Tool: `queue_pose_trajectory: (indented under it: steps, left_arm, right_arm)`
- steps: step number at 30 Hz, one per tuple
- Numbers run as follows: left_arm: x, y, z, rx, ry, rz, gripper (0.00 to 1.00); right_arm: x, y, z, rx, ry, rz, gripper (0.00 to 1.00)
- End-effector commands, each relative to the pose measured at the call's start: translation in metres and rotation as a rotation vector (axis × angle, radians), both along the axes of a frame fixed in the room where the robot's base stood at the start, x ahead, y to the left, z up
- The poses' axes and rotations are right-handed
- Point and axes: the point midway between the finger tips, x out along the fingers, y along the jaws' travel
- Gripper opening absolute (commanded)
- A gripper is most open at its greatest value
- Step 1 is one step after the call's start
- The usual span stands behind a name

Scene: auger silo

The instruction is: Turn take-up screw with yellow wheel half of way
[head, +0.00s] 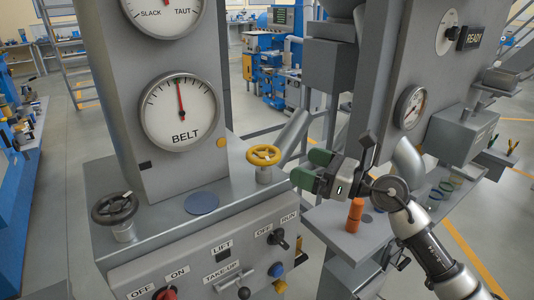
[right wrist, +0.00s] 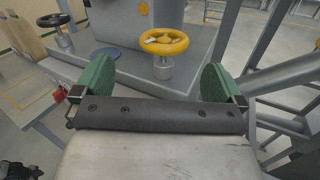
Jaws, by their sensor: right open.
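The yellow wheel (head: 263,156) sits on a short metal post on the grey cabinet top, at the right of the gauge column. It also shows in the right wrist view (right wrist: 163,41), upper middle, between and beyond the green fingertips. My right gripper (head: 307,168) is open and empty, just right of the wheel and apart from it. Its green fingers also show in the right wrist view (right wrist: 158,80). A label reading TAKE-UP (head: 222,273) is on the cabinet's front panel. The BELT dial (head: 180,112) has its needle pointing almost straight up. My left gripper is not in view.
A black wheel (head: 115,209) stands on the cabinet top's left corner. The front panel carries a red knob (head: 165,293), a black OFF/RUN switch (head: 278,238) and a blue button (head: 275,270). An orange cylinder (head: 355,215) stands on the shelf below my right gripper.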

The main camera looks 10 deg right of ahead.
Motion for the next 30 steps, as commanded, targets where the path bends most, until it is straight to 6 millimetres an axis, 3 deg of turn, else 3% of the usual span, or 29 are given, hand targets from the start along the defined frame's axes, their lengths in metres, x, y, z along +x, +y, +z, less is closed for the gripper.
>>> queue_pose_trajectory:
  steps: [3,8,21,30]
  left_arm:
    - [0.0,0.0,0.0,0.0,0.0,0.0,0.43]
    - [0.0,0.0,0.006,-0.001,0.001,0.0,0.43]
    - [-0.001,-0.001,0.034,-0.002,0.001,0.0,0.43]
    - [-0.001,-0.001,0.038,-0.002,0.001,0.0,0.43]
  right_arm:
    - [0.005,-0.006,-0.001,-0.104,-0.013,0.002,1.0]
    - [0.012,0.001,0.0,-0.127,-0.013,0.004,1.0]
    - [0.062,0.061,0.001,-0.122,-0.011,0.005,1.0]
    - [0.075,0.076,-0.002,-0.125,-0.012,0.004,1.0]
